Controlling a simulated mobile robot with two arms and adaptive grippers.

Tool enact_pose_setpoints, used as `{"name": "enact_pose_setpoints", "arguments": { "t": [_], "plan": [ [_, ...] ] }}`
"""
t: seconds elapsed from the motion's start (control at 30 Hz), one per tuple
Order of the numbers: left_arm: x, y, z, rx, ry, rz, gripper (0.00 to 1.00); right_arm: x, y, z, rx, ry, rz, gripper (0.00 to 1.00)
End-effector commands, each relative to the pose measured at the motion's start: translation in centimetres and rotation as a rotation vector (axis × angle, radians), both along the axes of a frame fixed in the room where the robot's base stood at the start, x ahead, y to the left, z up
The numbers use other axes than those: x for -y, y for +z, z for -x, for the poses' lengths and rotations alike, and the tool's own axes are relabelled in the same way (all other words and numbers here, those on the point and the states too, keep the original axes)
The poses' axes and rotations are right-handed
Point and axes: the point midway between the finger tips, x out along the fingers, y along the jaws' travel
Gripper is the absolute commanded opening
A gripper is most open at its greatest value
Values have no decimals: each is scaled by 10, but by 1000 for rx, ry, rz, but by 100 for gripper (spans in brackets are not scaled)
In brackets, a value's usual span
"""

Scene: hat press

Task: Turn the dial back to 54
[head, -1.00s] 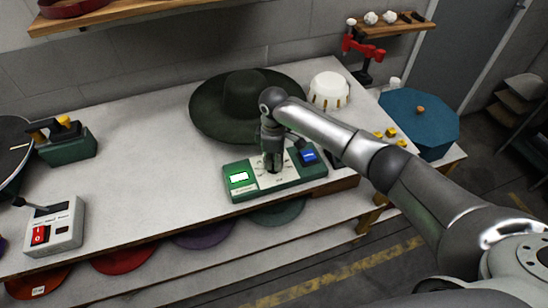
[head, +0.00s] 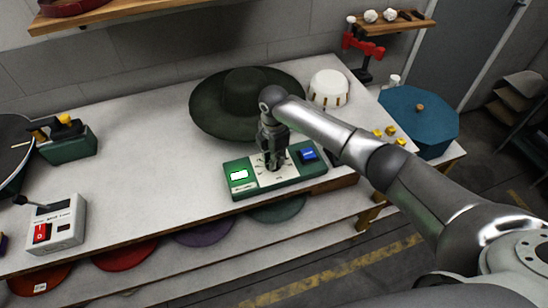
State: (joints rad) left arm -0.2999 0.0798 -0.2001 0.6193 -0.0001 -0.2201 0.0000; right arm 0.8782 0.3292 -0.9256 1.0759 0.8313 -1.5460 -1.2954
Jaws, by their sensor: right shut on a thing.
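The green control box (head: 293,183) lies near the front edge of the white table. It has a lit display (head: 239,175) on the left, a pale dial plate (head: 263,180) in the middle and a blue button (head: 308,154) on the right. My right gripper (head: 272,163) points down over the dial plate and is shut on the dial knob. The fingers mostly hide the knob and part of the scale. The display figures are too small to read. My left gripper does not show.
A wide dark green hat (head: 215,108) lies just behind the box, close to my right arm. A white box with a red switch (head: 58,226) and a green tool block (head: 70,147) stand at the left. The table between them is clear.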

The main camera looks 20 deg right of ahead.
Motion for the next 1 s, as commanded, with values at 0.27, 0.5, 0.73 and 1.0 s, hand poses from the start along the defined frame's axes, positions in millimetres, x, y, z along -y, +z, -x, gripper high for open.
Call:
{"name": "enact_pose_setpoints", "arguments": {
  "t": [0.27, 0.5, 0.73, 1.0],
  "plan": [
    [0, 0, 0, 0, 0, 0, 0, -2, 0, 0, 1, 49, -4, 0],
    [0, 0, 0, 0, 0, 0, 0, -2, 0, 0, 0, 53, -4, 0],
    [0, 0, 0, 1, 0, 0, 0, -2, 0, 0, 0, 52, -3, 29],
    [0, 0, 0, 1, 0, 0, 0, -1, 0, 0, 0, 50, -1, 38]
  ]
}}
